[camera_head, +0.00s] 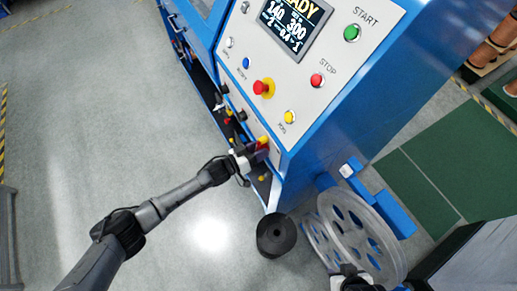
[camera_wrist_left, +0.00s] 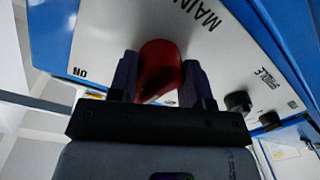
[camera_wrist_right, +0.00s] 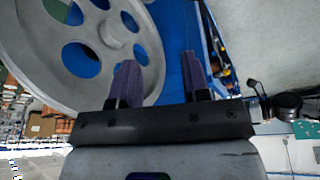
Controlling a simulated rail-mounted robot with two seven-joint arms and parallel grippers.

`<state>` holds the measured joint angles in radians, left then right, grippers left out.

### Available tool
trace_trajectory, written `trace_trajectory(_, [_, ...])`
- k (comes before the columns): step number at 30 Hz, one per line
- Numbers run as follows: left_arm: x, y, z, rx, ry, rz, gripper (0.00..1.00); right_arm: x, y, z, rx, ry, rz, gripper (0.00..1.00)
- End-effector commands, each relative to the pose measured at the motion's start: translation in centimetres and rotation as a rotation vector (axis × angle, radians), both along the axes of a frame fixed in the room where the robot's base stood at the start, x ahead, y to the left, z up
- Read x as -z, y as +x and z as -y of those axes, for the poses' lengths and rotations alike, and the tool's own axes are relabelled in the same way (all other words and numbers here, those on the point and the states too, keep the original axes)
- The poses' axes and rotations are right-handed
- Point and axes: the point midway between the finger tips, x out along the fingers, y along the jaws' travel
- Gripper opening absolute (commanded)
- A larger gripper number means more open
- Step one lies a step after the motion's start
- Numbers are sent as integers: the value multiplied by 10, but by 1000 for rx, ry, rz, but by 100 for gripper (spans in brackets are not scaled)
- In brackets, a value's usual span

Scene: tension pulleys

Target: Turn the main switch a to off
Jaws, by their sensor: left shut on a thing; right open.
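The main switch is a red handle (camera_wrist_left: 160,68) on a pale panel (camera_wrist_left: 215,60) lettered "MAIN", with "ON" near the panel's left edge in the left wrist view. My left gripper (camera_wrist_left: 160,82) is shut on the red handle, one finger on each side of it. In the head view my left gripper (camera_head: 250,158) is at the lower side of the blue machine, where red and yellow of the switch (camera_head: 262,144) show partly behind it. My right gripper (camera_wrist_right: 158,72) is open and empty, with a grey spoked wheel (camera_wrist_right: 130,20) behind its fingers.
A black knob (camera_wrist_left: 238,101) sits right of the switch. The machine's upper panel has a red mushroom button (camera_head: 262,87), a green start button (camera_head: 352,32) and a red stop button (camera_head: 317,80). A black roll (camera_head: 276,235) and large wheel (camera_head: 362,232) are near my right arm. Floor at left is clear.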

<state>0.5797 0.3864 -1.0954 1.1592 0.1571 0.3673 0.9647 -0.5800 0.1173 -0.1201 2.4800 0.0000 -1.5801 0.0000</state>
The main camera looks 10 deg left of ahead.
Motion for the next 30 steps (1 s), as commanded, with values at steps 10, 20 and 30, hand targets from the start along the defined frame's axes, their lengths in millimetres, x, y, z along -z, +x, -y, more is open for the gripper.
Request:
trace_trajectory(10, [0,0,0,-1,0,0,2,0,1,2,-3,-4,4,38])
trace_trajectory(20, [0,0,0,0,0,0,2,8,60,-52,107,299,164,6])
trace_trajectory(30, [0,0,0,0,0,0,2,-16,159,-139,416,989,319,0])
